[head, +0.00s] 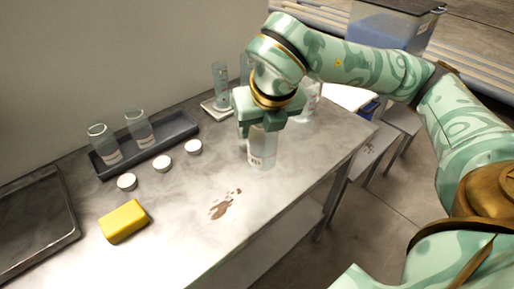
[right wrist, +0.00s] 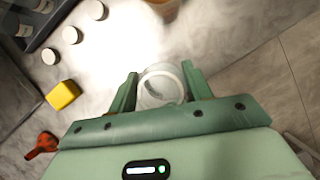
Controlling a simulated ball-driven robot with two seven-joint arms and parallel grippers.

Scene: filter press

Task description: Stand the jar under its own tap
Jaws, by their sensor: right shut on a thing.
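A clear glass jar (head: 262,150) with a white label is between the fingers of my right gripper (head: 262,125) in the head view. The right wrist view shows the round mouth of the jar (right wrist: 161,88) between the two green fingers, one on each side. The jar looks upright; I cannot tell whether its base touches the bench. No tap can be made out in either view. My left gripper is not in view.
On the grey bench (head: 185,235), a dark tray (head: 180,130) holds two labelled jars. Several white-topped discs, a yellow block (head: 123,221) and a brown stain (head: 222,206) lie nearer. Glass cylinders (head: 221,85) stand behind the gripper. The bench's right edge is close to the jar.

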